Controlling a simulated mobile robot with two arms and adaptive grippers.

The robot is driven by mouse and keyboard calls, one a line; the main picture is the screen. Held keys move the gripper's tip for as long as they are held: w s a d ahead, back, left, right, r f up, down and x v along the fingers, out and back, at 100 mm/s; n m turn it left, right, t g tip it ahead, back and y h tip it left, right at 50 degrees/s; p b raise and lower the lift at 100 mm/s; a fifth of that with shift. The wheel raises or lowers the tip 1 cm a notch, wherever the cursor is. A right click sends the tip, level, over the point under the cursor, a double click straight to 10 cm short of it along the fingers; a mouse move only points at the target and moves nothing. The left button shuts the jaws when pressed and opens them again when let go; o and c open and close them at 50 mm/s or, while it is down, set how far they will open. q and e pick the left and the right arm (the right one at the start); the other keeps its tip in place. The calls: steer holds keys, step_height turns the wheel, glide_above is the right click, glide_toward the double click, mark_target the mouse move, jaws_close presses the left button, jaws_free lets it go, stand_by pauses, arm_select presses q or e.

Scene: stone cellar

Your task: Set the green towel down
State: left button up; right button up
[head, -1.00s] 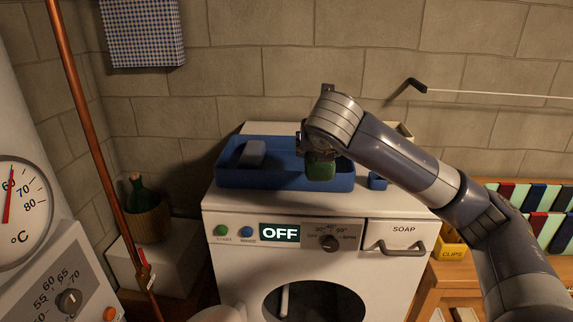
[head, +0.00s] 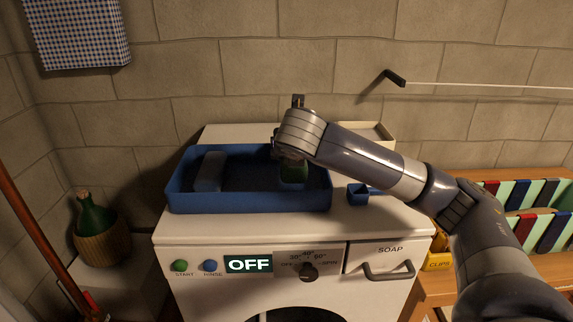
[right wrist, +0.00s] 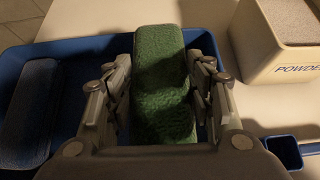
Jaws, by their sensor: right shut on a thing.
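The green towel (head: 294,175) is a small folded bundle, held over the right part of the blue tray (head: 250,202) on top of the washing machine (head: 215,243). My right gripper (head: 285,158) is shut on it. In the right wrist view the green towel (right wrist: 162,85) sits between the two fingers of the right gripper (right wrist: 160,95). I cannot tell whether the towel touches the tray floor. A grey-blue folded cloth (head: 209,172) lies in the left part of the tray. My left gripper is not in view.
A small blue cup (head: 358,195) stands just right of the tray. Behind it is a beige powder box (right wrist: 285,55). A green bottle in a basket (head: 100,235) stands at the left. The tray's middle is free.

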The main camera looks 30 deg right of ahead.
steer(key=shift+w+d+f, duration=0.1)
steer(key=shift+w+f, duration=0.05)
steer(key=shift+f, duration=2.05)
steer(key=o, duration=1.1)
steer(key=shift+f, duration=0.2)
steer(key=shift+r, duration=0.2)
steer(key=v, duration=1.2)
steer(key=shift+b, duration=0.3)
